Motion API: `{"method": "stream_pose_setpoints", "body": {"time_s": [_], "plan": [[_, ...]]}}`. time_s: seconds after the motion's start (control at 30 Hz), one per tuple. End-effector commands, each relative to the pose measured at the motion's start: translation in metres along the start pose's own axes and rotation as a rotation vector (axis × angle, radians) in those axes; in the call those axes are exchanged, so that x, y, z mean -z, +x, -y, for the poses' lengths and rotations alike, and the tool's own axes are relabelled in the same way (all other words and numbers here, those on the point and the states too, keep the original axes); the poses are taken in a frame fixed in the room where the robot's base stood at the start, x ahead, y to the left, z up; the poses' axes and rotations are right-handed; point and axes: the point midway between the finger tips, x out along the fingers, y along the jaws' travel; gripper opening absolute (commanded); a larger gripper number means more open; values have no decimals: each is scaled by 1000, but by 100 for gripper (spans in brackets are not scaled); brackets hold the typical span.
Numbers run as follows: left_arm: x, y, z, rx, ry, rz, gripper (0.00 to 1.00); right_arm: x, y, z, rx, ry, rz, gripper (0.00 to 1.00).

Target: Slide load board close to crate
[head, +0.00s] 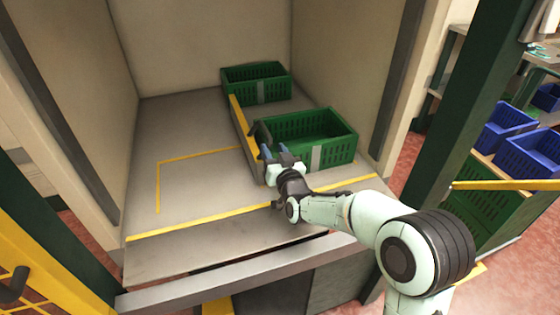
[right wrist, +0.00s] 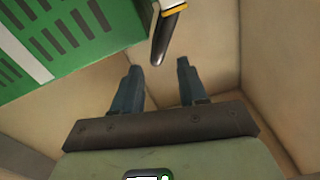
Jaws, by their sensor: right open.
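The load board (head: 246,150) is a grey upright board with a yellow top edge, standing along the left side of the near green crate (head: 335,150). A narrow gap seems to show between them; contact is hard to tell. My right gripper (head: 265,153) is open at the board's near end, beside the crate's front left corner. In the right wrist view, a dark bar with a yellow edge (right wrist: 168,38), likely part of the board, ends near and between the open fingertips (right wrist: 158,67). The crate's green wall (right wrist: 60,45) is at left there. My left gripper is not in view.
A second green crate (head: 270,90) stands behind the near one, by the back right wall. The platform floor (head: 190,130) left of the board is clear, with a yellow outline (head: 159,185). Walls enclose both sides. Blue crates (head: 525,150) stand outside at right.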

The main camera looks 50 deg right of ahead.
Motion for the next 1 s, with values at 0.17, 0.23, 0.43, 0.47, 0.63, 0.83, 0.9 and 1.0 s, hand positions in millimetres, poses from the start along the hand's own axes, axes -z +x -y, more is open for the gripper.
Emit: {"method": "stream_pose_setpoints", "body": {"time_s": [0.17,0.23,0.43,0.47,0.63,0.83,0.9,1.0], "plan": [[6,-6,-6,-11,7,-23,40,1,-32,1,1,0,1,42],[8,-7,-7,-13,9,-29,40,0,-40,1,2,0,1,42],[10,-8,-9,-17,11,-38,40,-1,-51,1,2,0,2,42],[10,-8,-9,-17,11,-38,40,-1,-51,1,2,0,2,42],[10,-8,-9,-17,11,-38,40,-1,-51,1,1,0,2,42],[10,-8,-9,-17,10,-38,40,-1,-51,1,1,0,2,42],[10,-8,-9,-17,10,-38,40,-1,-51,1,1,0,2,42],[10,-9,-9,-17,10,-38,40,-1,-51,1,1,1,3,42]]}}
